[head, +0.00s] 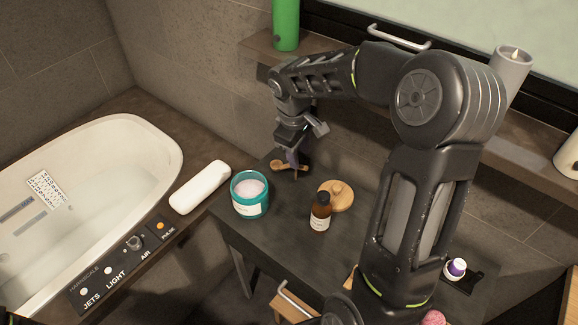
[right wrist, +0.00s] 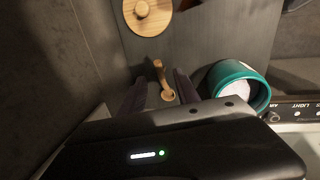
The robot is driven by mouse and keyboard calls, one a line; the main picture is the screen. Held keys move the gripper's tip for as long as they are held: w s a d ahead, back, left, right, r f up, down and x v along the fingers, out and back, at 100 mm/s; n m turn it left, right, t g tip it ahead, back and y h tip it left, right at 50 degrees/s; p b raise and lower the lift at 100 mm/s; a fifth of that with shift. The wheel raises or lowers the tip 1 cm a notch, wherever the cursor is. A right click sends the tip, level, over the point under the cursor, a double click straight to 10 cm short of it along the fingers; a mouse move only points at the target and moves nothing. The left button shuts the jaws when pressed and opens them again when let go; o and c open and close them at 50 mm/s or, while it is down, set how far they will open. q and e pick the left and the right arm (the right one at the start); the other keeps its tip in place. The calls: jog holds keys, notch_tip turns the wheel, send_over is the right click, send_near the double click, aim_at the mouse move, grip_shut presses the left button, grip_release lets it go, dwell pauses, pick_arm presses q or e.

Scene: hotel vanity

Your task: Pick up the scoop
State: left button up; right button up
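The wooden scoop (head: 278,164) lies on the dark vanity table near its back edge, behind the teal jar. My right gripper (head: 295,162) reaches down over it and hides part of it in the head view. In the right wrist view the scoop (right wrist: 158,70) shows between the two dark fingers of my right gripper (right wrist: 160,90), with space on both sides. The fingers are apart and do not visibly press on it. The scoop's lower end is partly hidden by the gripper body. My left gripper is not in view.
The teal jar (head: 250,203) of white contents stands close to the scoop, also in the right wrist view (right wrist: 232,86). A wooden lid (head: 340,196) and brown bottle (head: 320,212) are to the right. The wall ledge (head: 262,47) holds a green cylinder (head: 286,25). A bathtub (head: 90,200) is left.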

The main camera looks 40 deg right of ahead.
aim_at(302, 166)
jog(key=f, duration=0.2)
jog(key=d+f, duration=0.1)
jog(key=f, duration=0.2)
jog(key=shift+w+p, duration=0.15)
jog(key=shift+p, duration=0.15)
jog(key=shift+c, duration=0.4)
grip_shut()
dwell(0.3)
